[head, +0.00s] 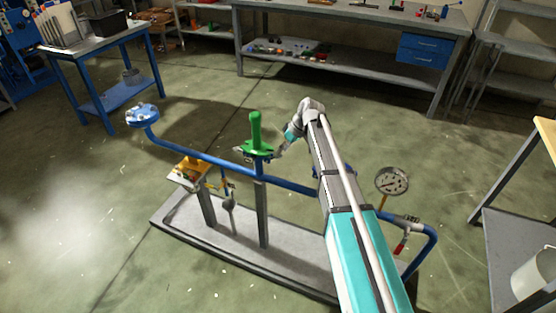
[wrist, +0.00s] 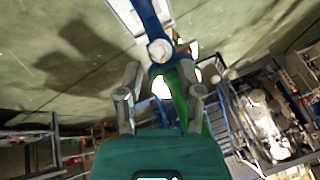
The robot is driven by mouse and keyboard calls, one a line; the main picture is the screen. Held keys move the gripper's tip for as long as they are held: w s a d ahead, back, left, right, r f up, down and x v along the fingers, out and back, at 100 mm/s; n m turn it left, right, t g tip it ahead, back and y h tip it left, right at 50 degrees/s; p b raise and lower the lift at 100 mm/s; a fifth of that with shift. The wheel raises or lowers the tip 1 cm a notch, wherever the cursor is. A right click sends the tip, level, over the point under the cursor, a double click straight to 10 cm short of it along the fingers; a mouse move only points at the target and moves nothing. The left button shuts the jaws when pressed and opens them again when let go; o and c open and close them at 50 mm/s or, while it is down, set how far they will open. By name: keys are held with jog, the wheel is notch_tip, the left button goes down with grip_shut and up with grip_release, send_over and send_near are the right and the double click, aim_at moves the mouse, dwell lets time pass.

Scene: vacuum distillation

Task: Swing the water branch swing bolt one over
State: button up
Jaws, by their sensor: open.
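A blue pipe rig (head: 220,163) runs across a low grey base in the head view. A green upright part (head: 255,135) with a green flange stands on it. My gripper (head: 278,150) is at the right side of this green part. In the wrist view my gripper (wrist: 162,88) has its two fingers spread apart. A blue pipe (wrist: 147,18) with a pale round end and part of the green body (wrist: 183,82) show between and beyond the fingers. I cannot tell whether a finger touches them. The individual swing bolt is too small to make out.
A blue flanged end (head: 142,115) is at the rig's left. Open floor (head: 80,195) lies left of the rig.

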jog(key=shift+b+x, duration=1.3)
jog(key=shift+x, duration=0.5)
grip_shut()
